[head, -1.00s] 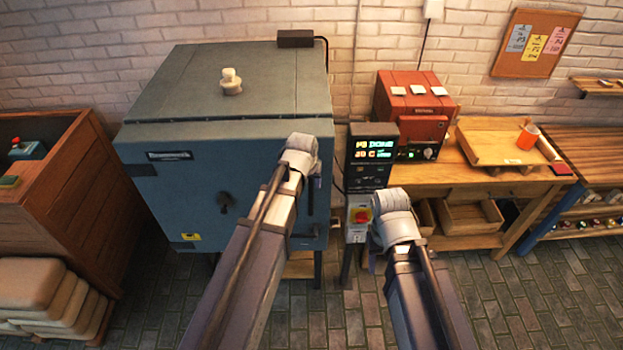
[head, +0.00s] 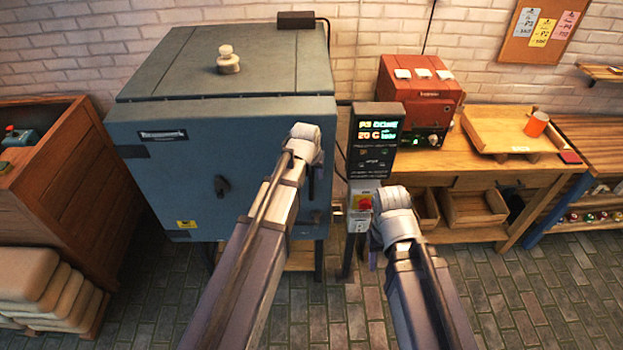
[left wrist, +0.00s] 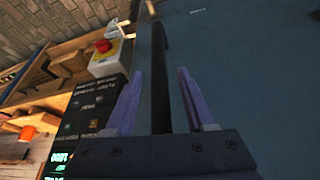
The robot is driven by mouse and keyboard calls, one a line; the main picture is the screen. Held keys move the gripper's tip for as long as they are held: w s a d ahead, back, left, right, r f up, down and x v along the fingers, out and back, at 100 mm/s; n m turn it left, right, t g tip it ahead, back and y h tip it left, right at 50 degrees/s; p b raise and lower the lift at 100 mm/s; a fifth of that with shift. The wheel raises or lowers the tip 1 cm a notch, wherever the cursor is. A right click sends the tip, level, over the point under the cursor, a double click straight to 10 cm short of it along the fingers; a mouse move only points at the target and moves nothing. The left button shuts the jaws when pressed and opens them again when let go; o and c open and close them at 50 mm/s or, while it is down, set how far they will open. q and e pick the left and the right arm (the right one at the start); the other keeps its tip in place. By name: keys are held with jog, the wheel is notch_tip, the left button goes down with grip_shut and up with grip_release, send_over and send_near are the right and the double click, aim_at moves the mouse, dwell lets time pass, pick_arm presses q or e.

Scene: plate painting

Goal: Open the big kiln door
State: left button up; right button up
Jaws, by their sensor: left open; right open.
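The big kiln (head: 225,75) is a blue-grey box at the left centre in the head view. A black vertical handle bar (left wrist: 160,70) stands off the door in the left wrist view. My left gripper (left wrist: 160,82) is open, with its purple fingers on either side of the bar and apparent gaps to it. In the head view, my left wrist hides most of the handle. My right gripper (head: 373,258) is open and empty, below the control box.
A control box (head: 376,130) with a lit display and a red switch (head: 363,203) stands right of the kiln. A small red kiln (head: 420,105) and a tray (head: 490,135) sit on a wooden bench. A wooden cabinet (head: 75,185) and stacked sacks stand left.

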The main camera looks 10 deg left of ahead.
pick_arm(q)
grip_shut()
dwell(0.5)
dwell(1.0)
